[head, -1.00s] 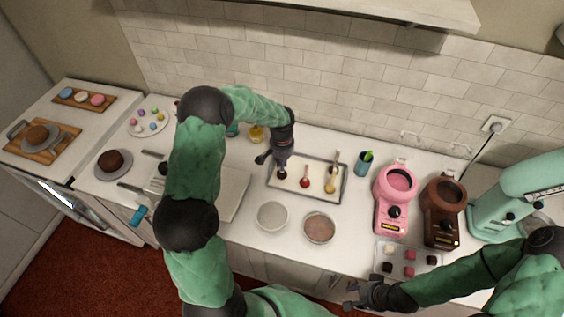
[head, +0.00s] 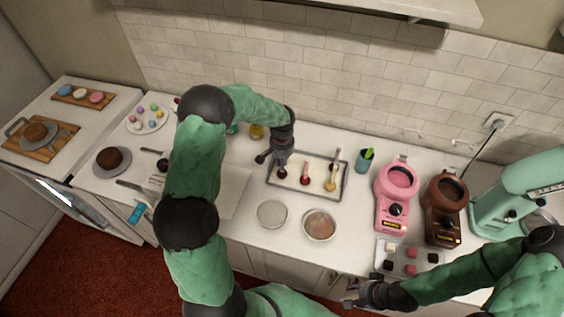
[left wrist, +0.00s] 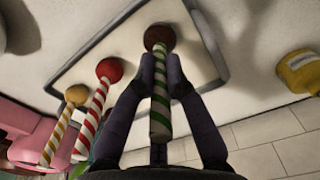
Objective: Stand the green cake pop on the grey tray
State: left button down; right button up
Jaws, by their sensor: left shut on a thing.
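My left gripper (head: 277,163) is shut on the green-striped stick of the green cake pop (left wrist: 160,100). Its dark brown ball (left wrist: 159,37) is at the lower end, with the stick pointing up toward my wrist. In the head view the ball (head: 282,174) is over the left part of the grey tray (head: 304,192); whether it touches the tray floor I cannot tell. A red cake pop (head: 305,181) and a yellow one (head: 330,185) stand ball-down on the tray to the right. My right gripper (head: 352,295) is open and empty at the counter's front.
Two bowls, a pale one (head: 271,213) and a brownish one (head: 319,225), stand in front of the tray. A teal cup (head: 364,161), a pink melter (head: 398,190) and a brown melter (head: 444,205) are to the right. A yellow jar (head: 257,132) is behind left.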

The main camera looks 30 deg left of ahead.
pick_arm(q)
jog(key=c, duration=1.2)
grip_release()
